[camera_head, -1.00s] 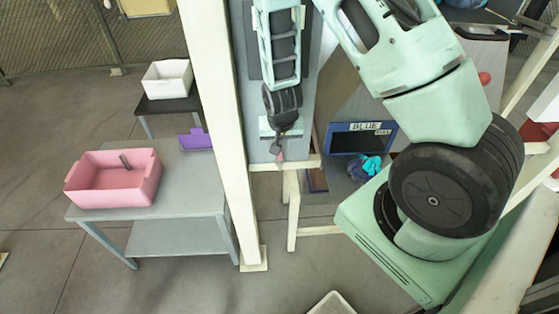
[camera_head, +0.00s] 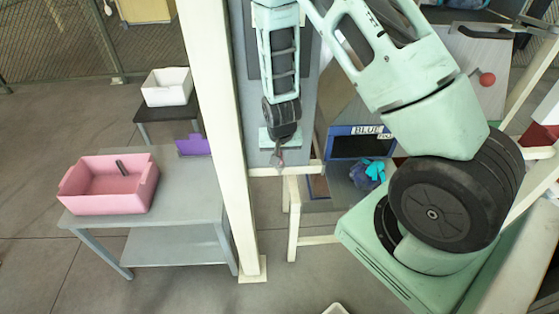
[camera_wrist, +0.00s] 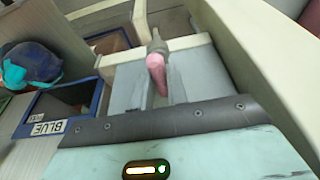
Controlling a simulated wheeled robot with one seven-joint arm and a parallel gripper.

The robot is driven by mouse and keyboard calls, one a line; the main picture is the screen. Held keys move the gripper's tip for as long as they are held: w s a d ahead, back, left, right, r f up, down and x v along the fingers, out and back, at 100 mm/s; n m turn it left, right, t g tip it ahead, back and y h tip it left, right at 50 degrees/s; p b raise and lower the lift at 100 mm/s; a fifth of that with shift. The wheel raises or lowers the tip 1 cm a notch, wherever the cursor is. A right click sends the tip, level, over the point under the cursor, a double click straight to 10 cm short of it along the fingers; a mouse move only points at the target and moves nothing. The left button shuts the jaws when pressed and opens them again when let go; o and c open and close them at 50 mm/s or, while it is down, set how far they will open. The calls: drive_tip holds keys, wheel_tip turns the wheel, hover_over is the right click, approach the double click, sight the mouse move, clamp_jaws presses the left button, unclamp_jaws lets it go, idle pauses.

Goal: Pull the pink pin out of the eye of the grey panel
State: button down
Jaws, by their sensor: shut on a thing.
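The grey panel (camera_head: 244,90) stands upright beside a cream post, behind my forearm. My gripper (camera_head: 278,154) is low in front of the panel, near its bottom edge, and looks shut on the small pink pin (camera_head: 277,161). In the wrist view the pink pin (camera_wrist: 158,68) shows in the middle, against the grey panel (camera_wrist: 128,88), with a grey knob-like part at its far end. The eye is not clearly visible, so I cannot tell whether the pin is still in it.
A pink bin (camera_head: 108,184) with a dark item stands on a grey table (camera_head: 185,213) at left. A white bin (camera_head: 167,87) stands behind. A blue-framed bin labelled BLUE (camera_head: 358,143) is right of the panel, beside a teal and purple bag (camera_head: 368,173). A cream post (camera_head: 222,130) borders the panel.

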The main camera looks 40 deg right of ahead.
drive_tip(key=shift+r, duration=0.1)
drive_tip(key=shift+r+p, duration=3.05)
drive_tip(key=shift+r, duration=0.9)
drive_tip(key=shift+r, duration=0.1)
wheel_tip(320, 180, up, 4)
drive_tip(key=p, duration=0.3)
drive_tip(key=shift+f, duration=0.25)
